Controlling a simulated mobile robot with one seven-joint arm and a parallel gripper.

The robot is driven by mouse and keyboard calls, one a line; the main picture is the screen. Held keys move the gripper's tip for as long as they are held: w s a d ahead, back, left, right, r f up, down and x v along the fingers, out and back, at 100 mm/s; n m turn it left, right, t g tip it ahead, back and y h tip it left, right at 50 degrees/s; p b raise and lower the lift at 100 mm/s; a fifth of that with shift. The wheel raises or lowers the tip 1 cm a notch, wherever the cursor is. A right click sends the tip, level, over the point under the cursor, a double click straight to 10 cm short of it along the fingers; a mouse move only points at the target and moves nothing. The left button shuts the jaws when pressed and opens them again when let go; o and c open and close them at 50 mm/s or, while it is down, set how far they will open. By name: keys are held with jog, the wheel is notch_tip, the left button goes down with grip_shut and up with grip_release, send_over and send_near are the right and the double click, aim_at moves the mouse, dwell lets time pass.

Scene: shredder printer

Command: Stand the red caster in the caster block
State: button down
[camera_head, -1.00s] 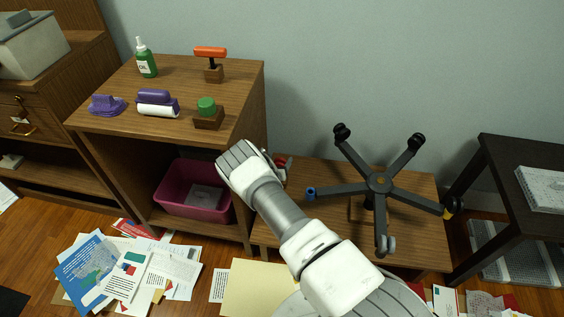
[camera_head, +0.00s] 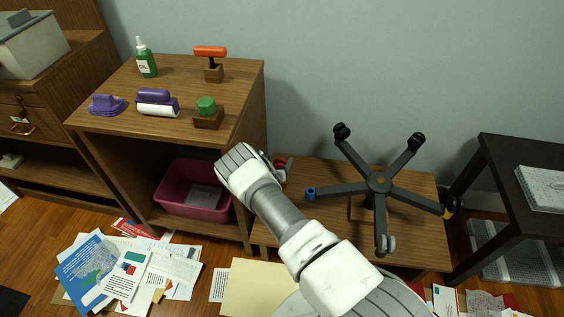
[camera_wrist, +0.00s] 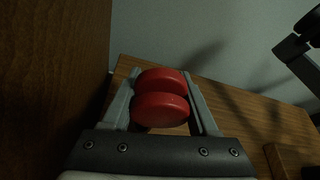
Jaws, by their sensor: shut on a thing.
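The red caster (camera_wrist: 160,108), with two round red wheels, sits between the fingers of my gripper (camera_wrist: 162,82) in the wrist view. My gripper is shut on it. In the head view only a bit of the red caster (camera_head: 281,162) shows past my white wrist, and the fingers are mostly hidden. It is beside the tall cabinet, over the left end of the low wooden bench. A brown wooden block (camera_wrist: 287,160) shows at the lower right of the wrist view; I cannot tell whether it is the caster block.
A five-armed chair base (camera_head: 380,183) lies on the low bench (camera_head: 420,230), to the right. The tall cabinet (camera_head: 245,90) is a wall close on the left, with stamps and tools on top. A pink bin (camera_head: 190,207) is on its shelf. Papers cover the floor.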

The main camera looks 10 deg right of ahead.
jog(key=shift+f, duration=1.85)
jog(key=shift+f, duration=0.1)
jog(key=shift+c, duration=0.9)
grip_release()
jog(key=shift+o, duration=0.5)
jog(key=shift+s+f, duration=0.1)
jog(key=p+v, duration=0.7)
jog(key=v, duration=1)
jog(key=shift+s+d, duration=0.1)
jog(key=shift+s, duration=0.05)
